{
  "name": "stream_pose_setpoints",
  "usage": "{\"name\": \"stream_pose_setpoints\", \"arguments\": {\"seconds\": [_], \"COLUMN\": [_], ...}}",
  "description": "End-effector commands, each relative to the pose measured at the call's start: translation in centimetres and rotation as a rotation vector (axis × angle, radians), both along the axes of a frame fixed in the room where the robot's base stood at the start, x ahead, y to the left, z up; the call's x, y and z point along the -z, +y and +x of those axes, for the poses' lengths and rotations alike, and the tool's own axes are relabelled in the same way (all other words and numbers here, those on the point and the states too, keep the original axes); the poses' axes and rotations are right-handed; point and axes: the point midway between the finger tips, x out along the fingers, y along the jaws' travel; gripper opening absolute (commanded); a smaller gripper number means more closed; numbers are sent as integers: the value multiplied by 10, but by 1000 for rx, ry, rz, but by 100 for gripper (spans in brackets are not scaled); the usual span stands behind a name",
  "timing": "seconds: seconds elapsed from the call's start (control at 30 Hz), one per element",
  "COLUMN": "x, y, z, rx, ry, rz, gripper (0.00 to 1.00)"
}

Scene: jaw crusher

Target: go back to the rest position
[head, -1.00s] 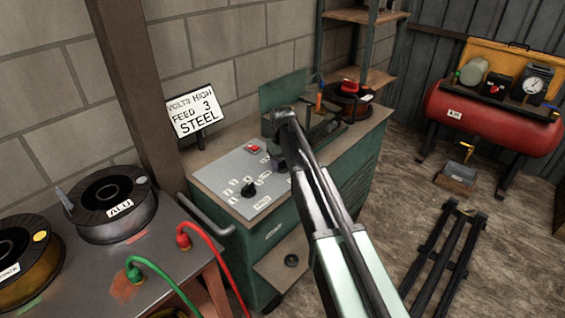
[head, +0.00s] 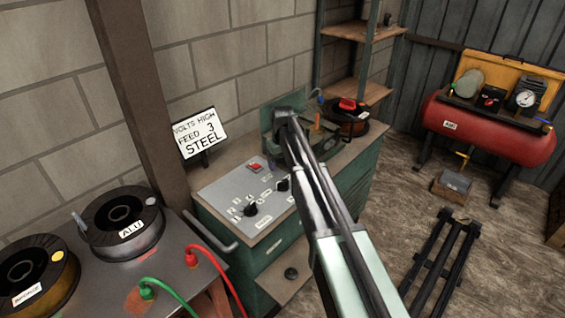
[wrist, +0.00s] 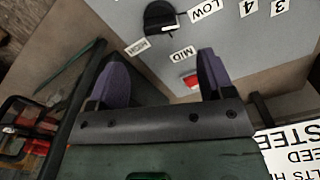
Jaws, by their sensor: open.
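My gripper (wrist: 163,80) is open in the wrist view. Its two purple fingers stand wide apart with nothing held between them. Beyond them is the grey control panel (wrist: 265,60) with a black knob (wrist: 160,18) and labels reading LOW, MID and HIGH. A red switch (wrist: 190,81) shows between the fingers. In the head view my arm crosses the middle and hides my fingers. The panel (head: 225,190) tops a green cabinet (head: 345,200), with two black knobs and the red switch (head: 255,167).
A sign (head: 200,133) reads VOLTS HIGH, FEED 3, STEEL. Wire spools (head: 122,222) and red and green cables lie on the left table (head: 190,270). A shelf (head: 355,90) stands behind. A red compressor (head: 480,130) and a black frame (head: 440,262) occupy the right floor.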

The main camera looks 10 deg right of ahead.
Motion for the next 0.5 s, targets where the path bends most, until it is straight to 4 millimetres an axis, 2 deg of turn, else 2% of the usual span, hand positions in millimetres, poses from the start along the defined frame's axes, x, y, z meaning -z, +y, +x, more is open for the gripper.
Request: {"name": "stream_pose_setpoints", "arguments": {"seconds": [0.03, 0.07, 0.43, 0.47, 0.5], "x": [-17, -19, -17, -17, -17], "y": [0, 0, 0, 0, 0], "z": [0, 0, -1, -11, -30], "rx": [0, 0, 25, 50, 75], "ry": [0, 0, 0, 0, 0], "rz": [0, 0, 0, 0, 0], "gripper": [74, 74, 74, 74, 74]}}
